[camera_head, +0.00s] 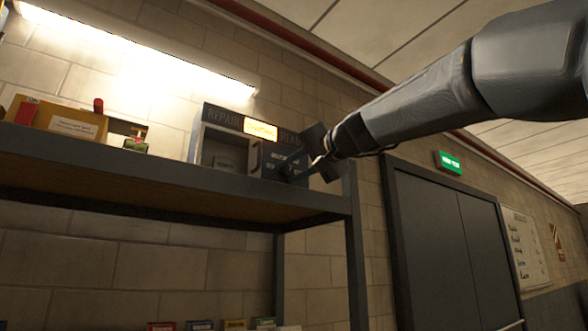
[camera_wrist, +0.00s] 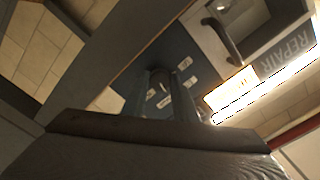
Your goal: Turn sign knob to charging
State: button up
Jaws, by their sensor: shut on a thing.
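The sign box (camera_head: 222,115) stands on the shelf. Its top strip reads REPAIR, then a lit yellow field (camera_head: 261,130) whose word is too blurred to read, then READY, partly covered by my arm. The lit field also shows in the wrist view (camera_wrist: 232,92). Below the strip on the right is a dark blue panel (camera_head: 271,157) with small white labels, also in the wrist view (camera_wrist: 187,62). My gripper (camera_head: 289,172) reaches this panel from the right. Its fingers (camera_wrist: 166,84) are shut on the knob, which is mostly hidden between them; its pointing direction cannot be told.
The shelf (camera_head: 180,177) holds an orange-brown box (camera_head: 55,118) and a small green item (camera_head: 136,146) at the left. Left of the blue panel is an open compartment with a handle (camera_wrist: 226,42). A shelf post (camera_head: 355,260) and grey double doors (camera_head: 450,240) stand at the right.

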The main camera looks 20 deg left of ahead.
jog(key=shift+m, duration=0.5)
jog(key=o, duration=1.1)
jog(key=shift+c, duration=0.2)
jog(key=shift+s+d, duration=0.1)
jog(key=b+v, duration=0.3)
jog(key=v, duration=0.4)
jog(key=shift+s+d, duration=0.2)
